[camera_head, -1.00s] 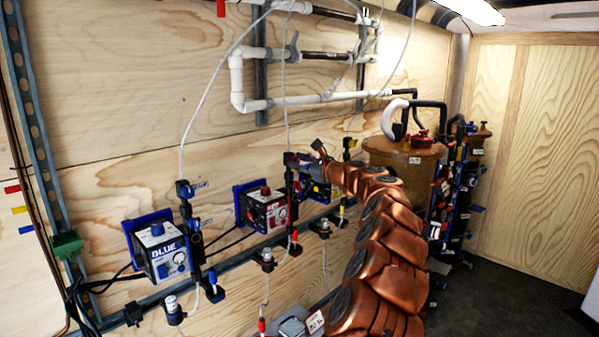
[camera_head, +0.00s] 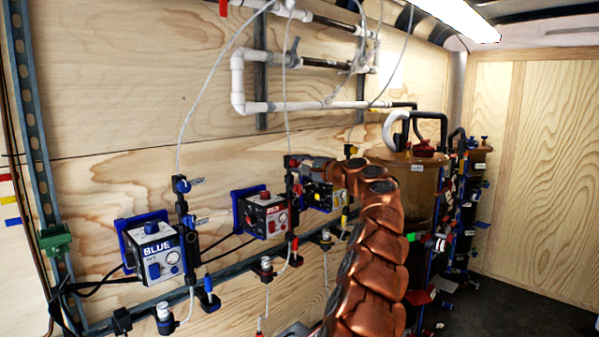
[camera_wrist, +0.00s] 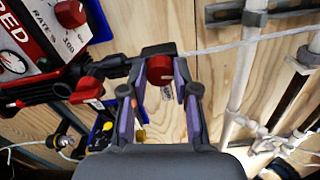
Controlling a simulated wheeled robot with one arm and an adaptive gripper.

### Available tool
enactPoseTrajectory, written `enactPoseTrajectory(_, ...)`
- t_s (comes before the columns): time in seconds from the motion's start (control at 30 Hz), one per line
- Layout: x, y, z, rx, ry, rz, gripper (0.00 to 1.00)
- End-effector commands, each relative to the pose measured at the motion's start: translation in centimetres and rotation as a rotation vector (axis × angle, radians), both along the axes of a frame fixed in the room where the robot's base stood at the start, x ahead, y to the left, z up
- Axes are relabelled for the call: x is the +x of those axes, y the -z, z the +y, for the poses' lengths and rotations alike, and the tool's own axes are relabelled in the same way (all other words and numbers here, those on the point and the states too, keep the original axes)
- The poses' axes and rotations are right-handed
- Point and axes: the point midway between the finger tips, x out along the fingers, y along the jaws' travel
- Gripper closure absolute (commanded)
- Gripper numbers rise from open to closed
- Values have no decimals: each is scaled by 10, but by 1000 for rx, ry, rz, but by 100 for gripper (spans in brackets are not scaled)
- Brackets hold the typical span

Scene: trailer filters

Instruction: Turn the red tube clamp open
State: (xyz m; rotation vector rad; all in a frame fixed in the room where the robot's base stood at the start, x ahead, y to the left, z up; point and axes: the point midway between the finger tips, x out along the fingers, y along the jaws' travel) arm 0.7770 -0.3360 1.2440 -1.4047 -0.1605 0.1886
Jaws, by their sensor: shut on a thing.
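The red tube clamp (camera_wrist: 159,70) shows in the wrist view as a round red knob on a black holder, with a pale tube running off to the right. My gripper (camera_wrist: 160,82) has its two purple-lined fingers on either side of the knob and is shut on it. In the head view the clamp (camera_head: 289,161) is at the top of the black post beside the red pump box (camera_head: 264,213). My gripper (camera_head: 305,163) reaches it from the right; its fingers are hard to make out there. The knob's exact turn angle is unclear.
The blue pump box (camera_head: 158,254) and its blue clamp (camera_head: 182,184) are on the left. A yellow pump box (camera_head: 323,195) sits close behind my arm. White pipes (camera_head: 300,105) cross the plywood wall above. A brown tank (camera_head: 420,185) stands at right, with floor beyond.

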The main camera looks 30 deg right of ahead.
Motion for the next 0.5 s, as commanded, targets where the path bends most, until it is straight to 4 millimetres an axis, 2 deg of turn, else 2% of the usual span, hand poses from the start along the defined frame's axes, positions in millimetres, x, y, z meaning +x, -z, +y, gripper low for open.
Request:
enactPoseTrajectory(0.2,1,4,0,-107,-2,-21,100)
enactPoseTrajectory(0.5,1,3,1,-166,-3,-35,100)
